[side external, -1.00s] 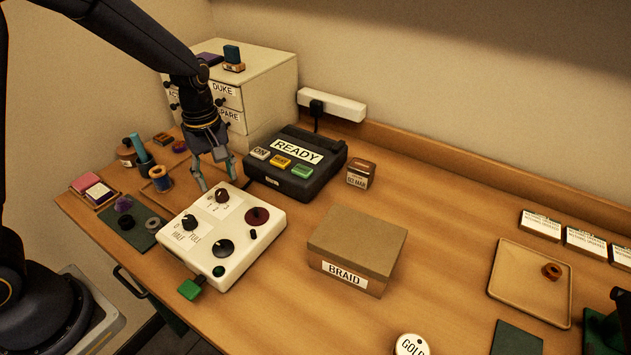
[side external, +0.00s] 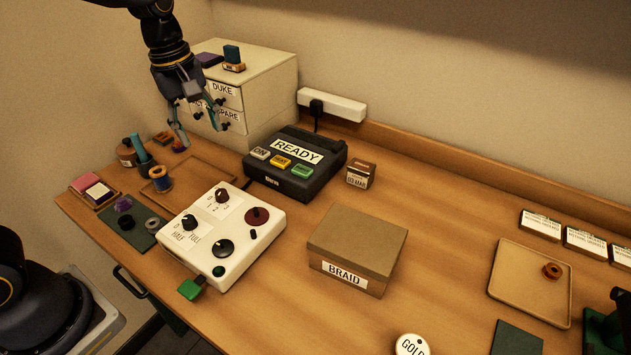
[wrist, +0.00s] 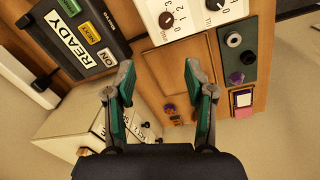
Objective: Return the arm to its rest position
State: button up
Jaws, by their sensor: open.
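My gripper (side external: 203,130) is open and empty. In the side external view it hangs in the air in front of the small white drawer cabinet (side external: 265,80), above the table's far left part. In the wrist view my gripper (wrist: 165,95) shows both fingers spread apart with nothing between them.
A white control box (side external: 222,238) with knobs and a black READY box (side external: 325,168) stand right of my gripper. A BRAID box (side external: 358,245) sits mid-table. Bare table lies around it.

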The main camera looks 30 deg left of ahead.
jog(key=s+r+m+t, duration=0.2)
jog(key=s+r, duration=0.3)
jog(key=r, duration=0.1)
jog(key=s+d+f+m+t, duration=0.1)
jog(key=s+d+m+t, duration=0.1)
jog(key=s+m, duration=0.9)
jog(key=shift+d+m, duration=0.2)
jog(key=shift+m, duration=0.2)
jog(key=shift+f, duration=0.1)
